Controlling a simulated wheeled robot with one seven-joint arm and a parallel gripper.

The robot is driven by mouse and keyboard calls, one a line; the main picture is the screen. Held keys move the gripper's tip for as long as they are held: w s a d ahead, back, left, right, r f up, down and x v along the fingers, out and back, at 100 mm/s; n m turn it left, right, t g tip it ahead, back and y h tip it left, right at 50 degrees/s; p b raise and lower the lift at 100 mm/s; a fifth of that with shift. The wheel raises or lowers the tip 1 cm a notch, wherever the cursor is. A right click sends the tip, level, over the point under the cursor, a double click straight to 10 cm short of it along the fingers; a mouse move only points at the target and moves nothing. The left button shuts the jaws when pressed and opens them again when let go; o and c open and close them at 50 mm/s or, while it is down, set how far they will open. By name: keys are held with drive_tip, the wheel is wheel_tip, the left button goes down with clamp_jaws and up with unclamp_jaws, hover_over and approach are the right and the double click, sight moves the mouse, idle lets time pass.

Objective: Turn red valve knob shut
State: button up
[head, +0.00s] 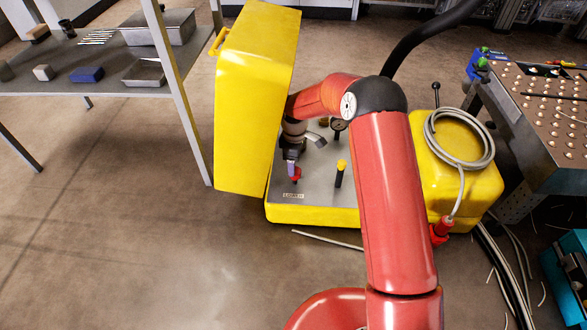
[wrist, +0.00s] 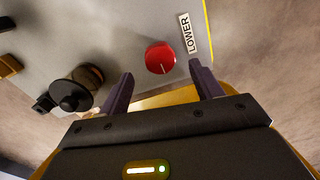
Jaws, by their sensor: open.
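The red valve knob (wrist: 160,58) is a round red knob with a white line on it, on a grey metal panel (wrist: 95,40) beside a label reading LOWER (wrist: 187,33). In the wrist view it lies just beyond and between the fingertips of my open gripper (wrist: 161,82), and no contact shows. In the head view the red knob (head: 297,175) is at the front left of the panel, partly covered by my gripper (head: 292,168) directly above it. My gripper holds nothing that I can see.
A tall yellow cover (head: 255,100) stands left of the panel. A black lever with a yellow tip (head: 341,170) rises to the knob's right. A dark round fitting (wrist: 72,92) is on the panel. A grey shelf (head: 110,80) is at left, and the floor in front is mostly clear.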

sight(295, 178)
drive_tip(key=shift+f, duration=2)
drive_tip(key=c, duration=1)
